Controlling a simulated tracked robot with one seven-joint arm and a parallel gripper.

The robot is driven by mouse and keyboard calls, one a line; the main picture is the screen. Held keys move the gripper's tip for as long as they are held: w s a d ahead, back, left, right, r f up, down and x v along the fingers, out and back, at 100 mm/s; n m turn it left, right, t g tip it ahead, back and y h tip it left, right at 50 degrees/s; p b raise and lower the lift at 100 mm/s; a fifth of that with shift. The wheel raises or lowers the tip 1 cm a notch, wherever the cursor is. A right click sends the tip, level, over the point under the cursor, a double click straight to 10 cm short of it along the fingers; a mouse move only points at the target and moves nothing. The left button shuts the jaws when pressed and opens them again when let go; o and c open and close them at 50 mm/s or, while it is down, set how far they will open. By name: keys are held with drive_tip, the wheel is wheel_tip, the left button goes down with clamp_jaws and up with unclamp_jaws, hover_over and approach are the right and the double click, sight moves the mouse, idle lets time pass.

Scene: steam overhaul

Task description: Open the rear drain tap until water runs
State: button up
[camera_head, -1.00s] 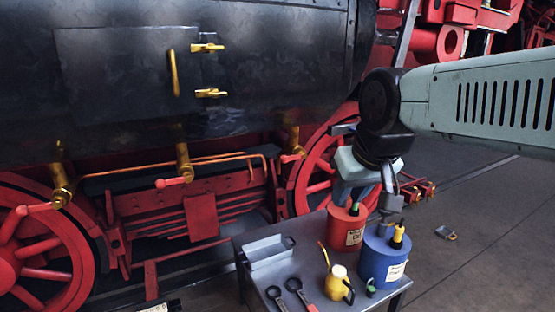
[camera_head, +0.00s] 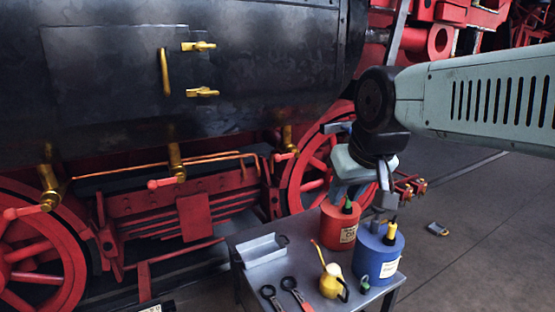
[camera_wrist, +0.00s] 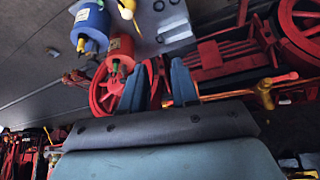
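Three brass drain taps with red handles hang in a row under the black boiler: a left tap (camera_head: 48,187), a middle tap (camera_head: 175,165) and a right tap (camera_head: 288,142). I cannot tell which is the rear one. No running water shows. My gripper (camera_head: 366,198) hangs above and behind the red and blue cans, to the right of the right tap and apart from it. In the wrist view my gripper (camera_wrist: 168,84) has its two fingers spread with nothing between them. That view is upside down and shows one brass tap (camera_wrist: 265,93) to the right of the fingers.
A grey table (camera_head: 245,282) stands before the locomotive. It bears a tray (camera_head: 262,253), a red can (camera_head: 340,228), a blue can (camera_head: 376,258), a yellow oiler (camera_head: 330,284) and tools. Red wheels (camera_head: 40,262) flank the taps. A padlock-like item (camera_head: 437,229) lies on open floor.

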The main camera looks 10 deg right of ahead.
sight(287, 156)
drive_tip(key=shift+s, duration=0.1)
